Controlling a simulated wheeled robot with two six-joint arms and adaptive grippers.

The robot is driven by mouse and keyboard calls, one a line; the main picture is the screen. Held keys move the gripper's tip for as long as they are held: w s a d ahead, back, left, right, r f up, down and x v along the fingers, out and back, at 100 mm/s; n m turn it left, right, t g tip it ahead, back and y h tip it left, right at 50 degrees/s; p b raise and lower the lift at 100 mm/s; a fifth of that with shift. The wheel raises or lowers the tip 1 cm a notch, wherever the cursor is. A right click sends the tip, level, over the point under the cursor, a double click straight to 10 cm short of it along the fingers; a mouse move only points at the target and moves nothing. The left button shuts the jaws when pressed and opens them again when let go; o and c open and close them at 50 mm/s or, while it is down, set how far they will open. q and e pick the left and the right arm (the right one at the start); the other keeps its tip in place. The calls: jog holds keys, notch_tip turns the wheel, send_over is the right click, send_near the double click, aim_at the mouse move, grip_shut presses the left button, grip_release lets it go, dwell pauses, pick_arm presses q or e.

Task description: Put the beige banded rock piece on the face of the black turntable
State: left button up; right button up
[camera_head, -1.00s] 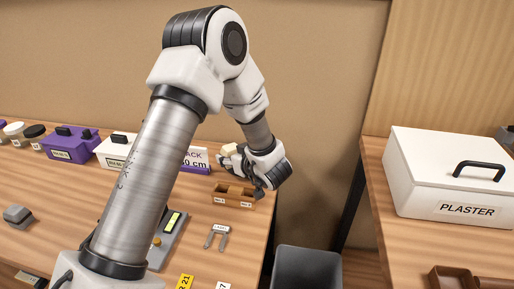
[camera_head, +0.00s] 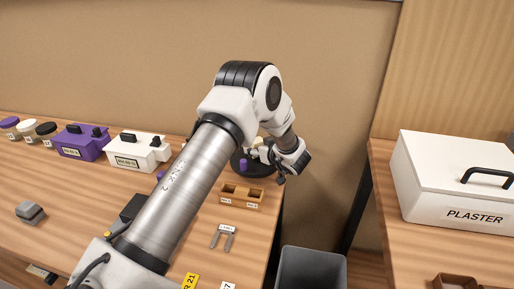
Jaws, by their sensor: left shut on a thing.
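The black turntable (camera_head: 258,170) stands at the back right of the wooden table, partly hidden by my left arm and gripper. A small purple piece (camera_head: 243,164) shows in front of or on it. My left gripper (camera_head: 262,149) is shut on the beige rock piece (camera_head: 257,142), of which only a small pale part shows. Its banding is too small to make out. The gripper is at the turntable in the picture; I cannot tell whether the rock touches the face. My right gripper is not in view.
A wooden two-compartment box (camera_head: 241,202) and a grey two-pronged piece (camera_head: 222,237) lie in front. Purple (camera_head: 78,146) and white (camera_head: 130,156) boxes stand at the back left. A grey bin (camera_head: 311,268) is below the table's right edge. A white plaster box (camera_head: 455,185) is on the right.

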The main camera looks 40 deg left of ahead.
pick_arm(q)
jog(key=shift+f, duration=0.1)
jog(key=o, duration=1.4)
jog(key=shift+d+r, duration=0.2)
jog(key=shift+r, duration=0.05)
jog(key=v, duration=1.1)
jog(key=shift+s+d, duration=0.15)
jog(key=shift+d, duration=0.15)
jog(key=shift+r, duration=0.1)
